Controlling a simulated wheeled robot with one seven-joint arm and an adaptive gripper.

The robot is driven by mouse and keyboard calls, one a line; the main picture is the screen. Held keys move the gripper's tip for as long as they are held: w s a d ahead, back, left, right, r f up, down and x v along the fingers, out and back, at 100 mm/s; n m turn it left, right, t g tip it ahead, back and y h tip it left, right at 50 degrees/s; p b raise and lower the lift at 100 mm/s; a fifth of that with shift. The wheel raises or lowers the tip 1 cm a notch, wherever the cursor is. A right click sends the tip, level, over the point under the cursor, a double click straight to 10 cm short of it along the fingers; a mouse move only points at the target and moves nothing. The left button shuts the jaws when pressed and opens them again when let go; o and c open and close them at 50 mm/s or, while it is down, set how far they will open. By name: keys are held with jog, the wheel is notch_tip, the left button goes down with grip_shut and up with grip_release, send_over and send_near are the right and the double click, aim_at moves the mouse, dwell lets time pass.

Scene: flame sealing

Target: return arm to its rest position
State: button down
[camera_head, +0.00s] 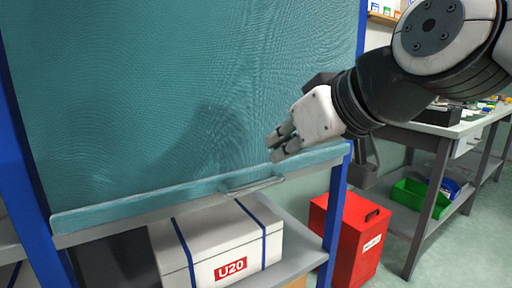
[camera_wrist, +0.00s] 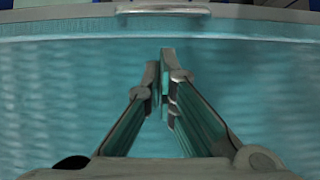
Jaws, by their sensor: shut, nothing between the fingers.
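My gripper (camera_head: 279,145) hangs at the end of my arm, which enters from the upper right in the head view. It is just in front of the lower part of a teal shutter-like panel (camera_head: 150,100), near its handle (camera_head: 253,187). In the wrist view, my gripper (camera_wrist: 167,70) has its two fingertips together and nothing between them. The teal panel fills the wrist view behind the fingers, with the handle (camera_wrist: 163,9) at the top. I cannot tell whether the fingers touch the panel.
A white U20 box (camera_head: 205,240) sits on the shelf below the panel. A red bin (camera_head: 360,245) stands on the floor to the right. A workbench (camera_head: 420,130) with a green crate (camera_head: 412,199) on its lower shelf is farther right. Blue posts (camera_head: 335,205) frame the panel.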

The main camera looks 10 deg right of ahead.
jog(key=p+v, duration=0.1)
jog(key=v, duration=0.4)
jog(key=s+d+f+m+g+h, duration=0.2)
jog(key=s+f+g, duration=0.3)
jog(key=s+f, duration=0.5)
jog(key=s+d+f+m+g+h, duration=0.1)
jog(key=s+f+m+g, duration=0.1)
jog(key=s+f+g, duration=0.6)
notch_tip(320, 180, up, 30)
jog(key=s+t+p, duration=0.1)
jog(key=t+p, duration=0.5)
jog(key=p, duration=2.4)
jog(key=shift+s+d+t, duration=0.25)
jog(key=shift+d+t, duration=0.05)
jog(key=shift+d, duration=0.1)
jog(key=shift+r, duration=0.1)
